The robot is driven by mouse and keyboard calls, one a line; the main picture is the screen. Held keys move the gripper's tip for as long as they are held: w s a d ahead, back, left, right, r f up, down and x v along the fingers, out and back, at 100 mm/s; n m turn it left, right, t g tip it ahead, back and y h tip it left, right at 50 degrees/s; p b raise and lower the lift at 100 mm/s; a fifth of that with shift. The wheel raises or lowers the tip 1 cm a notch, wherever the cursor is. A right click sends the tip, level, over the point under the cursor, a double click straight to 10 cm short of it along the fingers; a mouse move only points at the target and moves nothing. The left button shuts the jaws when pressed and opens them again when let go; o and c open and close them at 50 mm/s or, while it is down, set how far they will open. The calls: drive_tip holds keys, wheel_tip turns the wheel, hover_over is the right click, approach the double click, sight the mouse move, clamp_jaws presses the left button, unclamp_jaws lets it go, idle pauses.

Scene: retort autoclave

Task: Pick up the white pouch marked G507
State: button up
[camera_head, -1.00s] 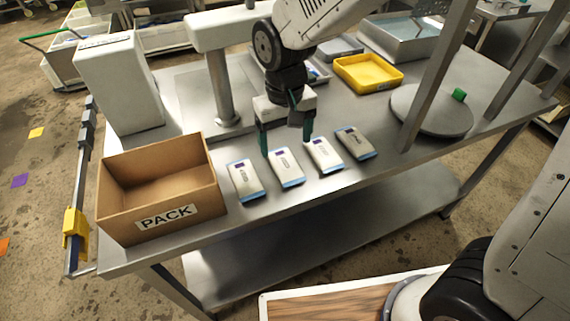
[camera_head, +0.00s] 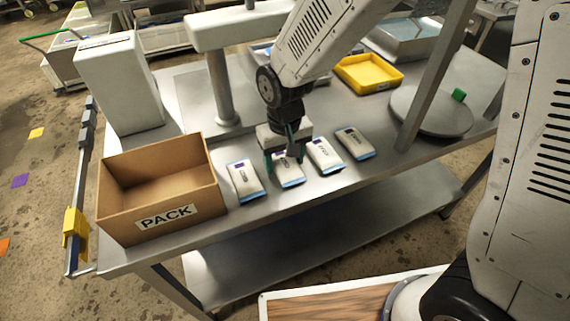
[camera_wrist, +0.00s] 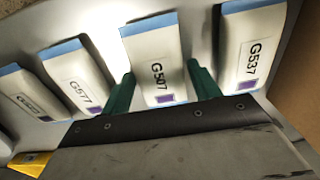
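The white pouch marked G507 (camera_wrist: 157,62) has blue ends and a purple square. It lies between my two green fingers in the wrist view. In the head view this pouch (camera_head: 290,179) is second from left in a row on the steel table, partly hidden by my gripper (camera_head: 284,164). My gripper (camera_wrist: 160,78) is open, with one finger on each side of the pouch. A gap shows at each side; I cannot tell how far down the fingers reach. Pouch G537 (camera_wrist: 249,48) and pouch G577 (camera_wrist: 78,80) lie on either side.
A fourth pouch (camera_head: 355,143) ends the row at right. An open cardboard box marked PACK (camera_head: 168,216) stands at left. A yellow tray (camera_head: 368,72), a round plate (camera_head: 440,118) and a steel post (camera_head: 425,85) are at right. The table's front edge is near the pouches.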

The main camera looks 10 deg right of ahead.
drive_tip(key=c, duration=0.5)
drive_tip(key=shift+c, duration=0.2)
drive_tip(key=shift+r, duration=0.15)
